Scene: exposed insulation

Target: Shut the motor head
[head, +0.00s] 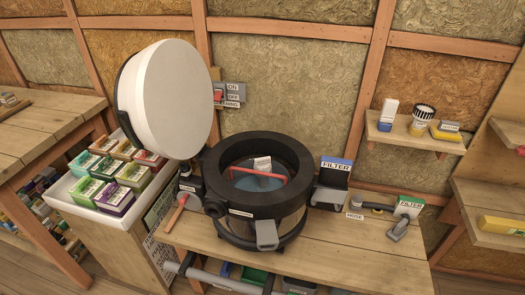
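The motor head (168,98) is a large round white lid with a dark rim. It stands tilted up, open, at the left of the black round canister (262,210) on the wooden bench. The canister's top is uncovered, and a red bar (268,186) and a pale item show inside over a bluish surface. A grey latch (266,236) hangs on the canister's front, and another dark latch piece (328,196) sticks out at its right. Neither of my grippers shows in the head view.
A white tray (68,203) of colored boxes stands at the left, close under the lid. A blue-topped filter box (336,168), a hose piece (372,208) and another filter item (408,207) lie at the right. The bench front right (370,255) is clear. A switch panel (229,95) is on the wall behind.

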